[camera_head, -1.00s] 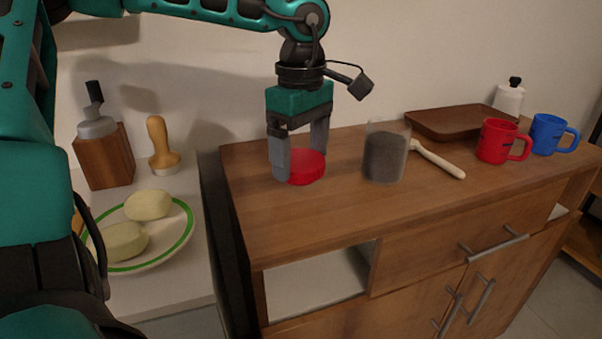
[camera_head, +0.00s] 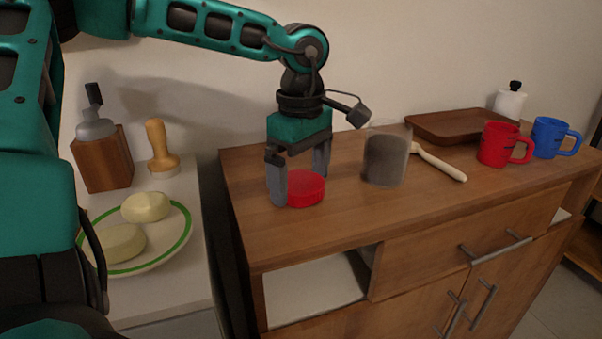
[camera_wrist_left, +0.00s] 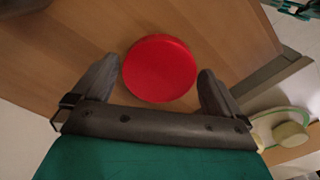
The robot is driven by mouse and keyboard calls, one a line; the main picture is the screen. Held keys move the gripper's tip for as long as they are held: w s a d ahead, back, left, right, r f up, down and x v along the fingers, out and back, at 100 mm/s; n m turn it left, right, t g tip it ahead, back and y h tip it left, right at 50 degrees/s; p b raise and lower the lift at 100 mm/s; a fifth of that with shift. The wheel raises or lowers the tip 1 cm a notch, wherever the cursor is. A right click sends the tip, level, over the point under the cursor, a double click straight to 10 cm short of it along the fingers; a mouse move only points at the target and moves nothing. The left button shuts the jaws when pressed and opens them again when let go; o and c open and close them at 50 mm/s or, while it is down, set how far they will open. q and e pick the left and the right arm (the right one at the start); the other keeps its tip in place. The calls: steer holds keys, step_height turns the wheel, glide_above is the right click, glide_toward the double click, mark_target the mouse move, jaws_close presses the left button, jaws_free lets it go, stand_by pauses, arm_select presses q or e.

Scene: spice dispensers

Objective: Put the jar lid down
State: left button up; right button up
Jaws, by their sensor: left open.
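The red jar lid (camera_head: 306,189) lies flat on the wooden cabinet top, near its left end. It also shows in the left wrist view (camera_wrist_left: 160,68), between the two fingers with a gap on each side. My left gripper (camera_head: 298,190) points down around the lid, its fingers open and low by the cabinet top. In the left wrist view the left gripper (camera_wrist_left: 157,85) is open. A clear jar (camera_head: 386,158) with dark contents stands without a lid to the right of the gripper. My right gripper is not in view.
The cabinet top (camera_head: 330,222) is clear in front of the lid. Right of the jar are a white-handled utensil (camera_head: 440,163), a brown tray (camera_head: 450,125), a red mug (camera_head: 498,145) and a blue mug (camera_head: 548,138). A plate (camera_head: 165,256) sits on the left counter.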

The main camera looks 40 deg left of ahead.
mark_target(301, 182)
arm_select(q)
steer(key=shift+r, duration=0.25)
step_height(301, 182, up, 12)
steer(key=p, duration=0.3)
steer(key=shift+f, duration=0.15)
